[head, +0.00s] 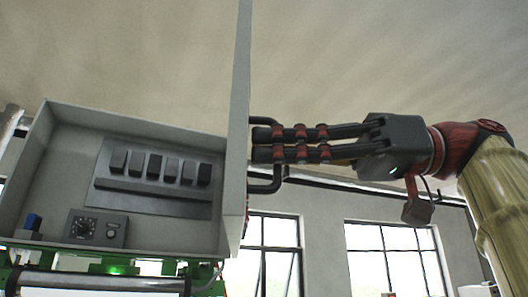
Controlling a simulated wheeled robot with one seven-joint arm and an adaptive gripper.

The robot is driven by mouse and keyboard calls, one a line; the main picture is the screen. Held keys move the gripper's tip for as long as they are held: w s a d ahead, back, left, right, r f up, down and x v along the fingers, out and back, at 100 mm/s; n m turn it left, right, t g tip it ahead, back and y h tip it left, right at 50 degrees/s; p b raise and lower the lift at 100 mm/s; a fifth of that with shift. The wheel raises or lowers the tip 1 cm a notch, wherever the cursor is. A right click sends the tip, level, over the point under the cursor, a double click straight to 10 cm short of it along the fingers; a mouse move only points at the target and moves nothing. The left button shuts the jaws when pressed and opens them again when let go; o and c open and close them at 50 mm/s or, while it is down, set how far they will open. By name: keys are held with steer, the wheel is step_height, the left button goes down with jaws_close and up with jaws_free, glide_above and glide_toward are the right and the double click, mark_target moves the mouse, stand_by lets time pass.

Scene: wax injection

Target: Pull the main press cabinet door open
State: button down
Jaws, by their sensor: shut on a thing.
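The main press cabinet (38,165) is a light grey box at the left of the head view. Its interior shows. Its door (238,110) is a tall grey panel at the cabinet's right side, seen nearly edge-on and swung out from the opening. A dark bar handle (277,180) stands off the door's right face. My gripper (262,144) comes in from the right, level, with its dark, red-banded fingers shut on the handle. The middle of the handle is hidden behind the fingers.
Inside the cabinet are a panel with several dark switches (152,165), a dial box (96,229) and a blue button (33,222). Green machine framing (115,269) lies below. Windows (395,255) stand in the back wall. Open space lies right of the door, below my arm.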

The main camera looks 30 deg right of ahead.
stand_by(0.4)
steer(key=c, duration=2.3)
jaws_free()
steer(key=shift+d, duration=0.2)
steer(key=shift+v, duration=3.65)
